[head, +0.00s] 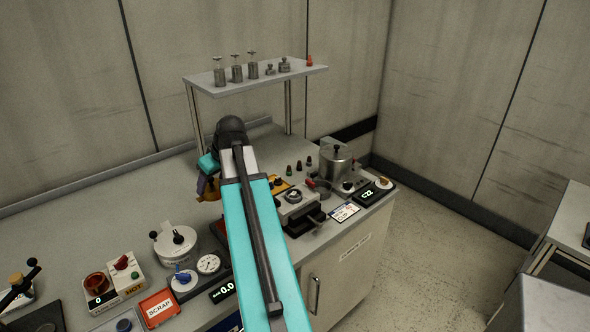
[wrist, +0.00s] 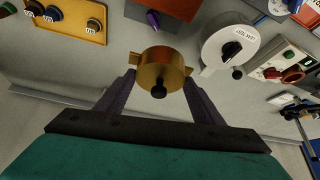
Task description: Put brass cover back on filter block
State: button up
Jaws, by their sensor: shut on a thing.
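The brass cover (wrist: 163,70), round with side tabs and a black knob, is between the two fingers of my gripper (wrist: 160,84) in the wrist view. My gripper is shut on it. In the head view my gripper (head: 206,188) is left of my arm's far end, over the bench, and the brass cover (head: 212,192) shows partly there. A block with a reddish-brown face (wrist: 172,8) and a small purple part lies beyond the cover in the wrist view, cut by the top edge. I cannot tell whether it is the filter block. My arm hides part of the bench.
A white round pot (head: 175,242) with a black knob stands on the bench; it also shows right of the cover in the wrist view (wrist: 225,45). A yellow board (wrist: 72,24) holds dark fittings. A shelf (head: 250,77) with several weights stands behind. The bench's left rear is clear.

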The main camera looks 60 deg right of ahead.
jog(key=s+d, duration=1.8)
jog(key=d, duration=0.1)
jog(key=shift+s+r+m+p, duration=0.2)
jog(key=shift+s+m+p, duration=0.1)
jog(key=shift+s+p, duration=0.1)
jog(key=shift+f, duration=0.2)
jog(key=shift+f+b, duration=0.85)
jog(key=shift+f, duration=0.35)
jog(key=shift+s+f, duration=0.1)
jog(key=shift+f+b, duration=0.9)
jog(key=shift+f, duration=1)
dwell(2.3)
